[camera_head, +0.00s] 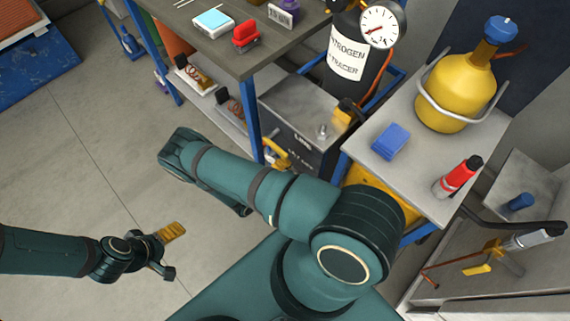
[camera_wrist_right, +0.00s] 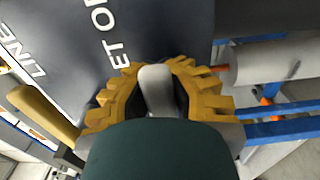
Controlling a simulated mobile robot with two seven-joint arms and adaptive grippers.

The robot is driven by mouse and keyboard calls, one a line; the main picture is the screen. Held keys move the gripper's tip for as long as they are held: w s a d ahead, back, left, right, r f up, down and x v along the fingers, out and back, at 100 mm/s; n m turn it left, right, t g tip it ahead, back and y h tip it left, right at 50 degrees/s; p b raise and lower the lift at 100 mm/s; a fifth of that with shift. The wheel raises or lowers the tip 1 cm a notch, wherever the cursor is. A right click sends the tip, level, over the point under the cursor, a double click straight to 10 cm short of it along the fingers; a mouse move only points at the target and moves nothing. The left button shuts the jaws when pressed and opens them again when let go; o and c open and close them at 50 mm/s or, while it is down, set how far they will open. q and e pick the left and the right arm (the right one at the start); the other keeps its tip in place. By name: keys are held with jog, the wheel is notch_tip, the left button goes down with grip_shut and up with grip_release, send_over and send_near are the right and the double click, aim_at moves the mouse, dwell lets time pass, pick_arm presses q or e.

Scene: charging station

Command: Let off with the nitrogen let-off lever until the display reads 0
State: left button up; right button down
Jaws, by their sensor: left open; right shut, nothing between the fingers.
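A dark box (camera_head: 287,120) stands on the left of the grey stand, with white lettering reading LINE and partly "LET OF" on its face in the right wrist view (camera_wrist_right: 100,55). My right gripper (camera_wrist_right: 155,70) is shut close in front of this lettering. A pale grey rounded piece (camera_wrist_right: 158,92) shows between its yellow fingers; I cannot tell whether it is the let-off lever. A yellow handle (camera_wrist_right: 45,112) is left of the gripper, below LINE. The right arm partly blocks the head view. My left gripper (camera_head: 168,250) is open and empty above the floor. No numeric reading is legible.
A black nitrogen tracer bottle (camera_head: 347,62) stands behind the box with a round gauge (camera_head: 382,25). The stand (camera_head: 410,155) holds a yellow cylinder (camera_head: 458,93), a blue block (camera_head: 390,141) and a red bottle (camera_head: 459,176). A workbench (camera_head: 275,48) is at the top.

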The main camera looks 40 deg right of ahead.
aim_at(290, 151)
jog(key=shift+a, duration=0.15)
jog(key=r+n, duration=0.1)
jog(key=n, duration=0.2)
jog(key=shift+w+r, duration=0.1)
jog(key=shift+r, duration=0.25)
jog(key=shift+w+a+r+n, duration=0.15)
jog(key=shift+r+n, duration=0.1)
jog(key=shift+n, duration=0.4)
jog(key=shift+w+d+r+n, duration=0.1)
jog(key=shift+r+n, duration=0.2)
jog(key=shift+n, duration=0.3)
jog(key=shift+w+a+r+n, duration=0.15)
jog(key=shift+r+n, duration=0.1)
jog(key=shift+n, duration=0.4)
jog(key=c, duration=0.8)
grip_release()
jog(key=shift+r, duration=0.1)
jog(key=shift+d, duration=0.1)
